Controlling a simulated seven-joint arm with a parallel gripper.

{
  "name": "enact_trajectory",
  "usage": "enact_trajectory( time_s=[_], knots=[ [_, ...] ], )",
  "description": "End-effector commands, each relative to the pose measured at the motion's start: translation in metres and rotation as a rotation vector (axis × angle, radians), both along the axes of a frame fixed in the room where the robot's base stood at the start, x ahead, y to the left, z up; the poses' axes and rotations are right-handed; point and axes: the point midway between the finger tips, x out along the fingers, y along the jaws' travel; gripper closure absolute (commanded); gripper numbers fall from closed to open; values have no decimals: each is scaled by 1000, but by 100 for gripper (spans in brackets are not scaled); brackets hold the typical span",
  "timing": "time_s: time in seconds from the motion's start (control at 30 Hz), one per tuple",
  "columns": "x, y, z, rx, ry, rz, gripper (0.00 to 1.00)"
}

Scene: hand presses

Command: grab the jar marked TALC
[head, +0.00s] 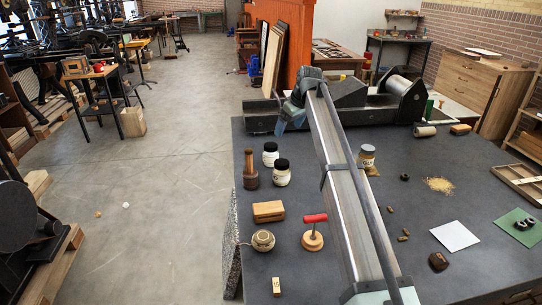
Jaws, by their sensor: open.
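Two pale jars with black lids stand close together left of the long metal rail: a rear jar (270,157) and a front jar (281,175). Any lettering is too small to read, so I cannot tell which jar is marked TALC. All three stand upright on the dark tabletop (455,195).
The long metal rail (345,195) crosses the tabletop. A wooden pestle-like tool (250,170) stands left of the jars. A white sheet (455,236) lies right.

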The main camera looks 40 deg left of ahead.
Motion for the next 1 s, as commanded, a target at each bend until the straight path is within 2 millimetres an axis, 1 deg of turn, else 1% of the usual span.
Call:
enact_trajectory(
  time_s=[0.03, 0.1, 0.23, 0.33, 0.47, 0.73, 0.83, 1.0],
  knots=[
    [-10, 11, 2, 5, 7, 14, 5],
    [-19, 21, 3, 10, 13, 25, 5],
    [-24, 28, 2, 13, 17, 33, 5],
    [-24, 30, -5, 12, 18, 33, 5],
    [-23, 37, -21, 12, 18, 33, 5],
    [-20, 54, -62, 11, 19, 33, 5],
    [-19, 57, -72, 12, 16, 32, 5],
    [-19, 60, -79, 11, 17, 32, 5]
  ],
)
